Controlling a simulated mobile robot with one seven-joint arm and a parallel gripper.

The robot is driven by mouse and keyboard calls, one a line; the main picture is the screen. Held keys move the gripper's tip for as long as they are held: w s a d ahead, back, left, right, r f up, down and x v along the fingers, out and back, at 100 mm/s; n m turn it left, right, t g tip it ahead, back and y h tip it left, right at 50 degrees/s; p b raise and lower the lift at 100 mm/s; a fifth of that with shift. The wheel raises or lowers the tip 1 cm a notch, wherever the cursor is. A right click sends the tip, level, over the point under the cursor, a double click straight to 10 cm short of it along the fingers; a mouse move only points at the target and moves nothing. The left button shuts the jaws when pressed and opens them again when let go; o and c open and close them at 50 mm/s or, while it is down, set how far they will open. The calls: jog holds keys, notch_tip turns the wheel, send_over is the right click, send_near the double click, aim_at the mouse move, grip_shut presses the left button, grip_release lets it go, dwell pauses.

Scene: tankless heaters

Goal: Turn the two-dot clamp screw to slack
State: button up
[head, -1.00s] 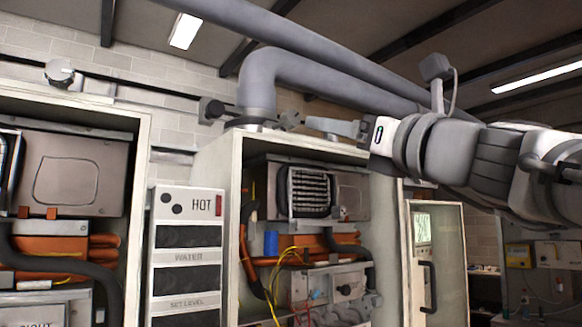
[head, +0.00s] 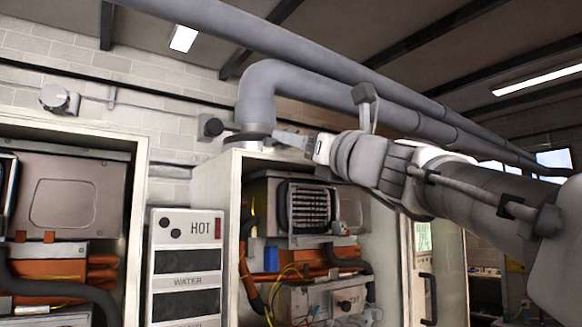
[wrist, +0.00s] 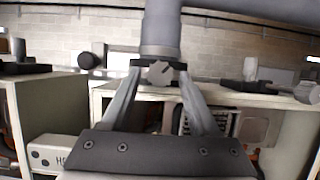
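In the wrist view, a grey clamp screw (wrist: 160,72) with a winged, slanting grip faces me at the foot of a thick grey pipe (wrist: 161,25). My gripper (wrist: 159,68) is open, with one finger on each side of the screw head and a narrow gap seeming to remain. In the head view, my gripper (head: 277,138) reaches left to the pipe's collar (head: 248,135) on top of the right cabinet and hides the screw. Two black dots mark the HOT panel (head: 186,222); no dots can be made out on the screw itself.
A black round knob (head: 212,127) sticks out left of the collar. The cabinet (head: 222,175) stands open below my arm, with hoses and wires inside. A long overhead pipe (head: 330,62) runs above my arm. Another white fitting (head: 58,99) is on the left.

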grip_shut()
jog(key=shift+n, duration=0.3)
jog(key=shift+w+d+n+g+y+b, duration=0.15)
jog(key=shift+n+g+y+b, duration=0.5)
jog(key=shift+n, duration=1.4)
jog(key=shift+w+d+n+g+y+b, duration=0.15)
jog(key=shift+n+g+y, duration=0.85)
jog(key=shift+n, duration=1.05)
jog(key=shift+s+r, duration=0.1)
jog(key=shift+s, duration=0.05)
jog(key=shift+o, duration=1)
grip_release()
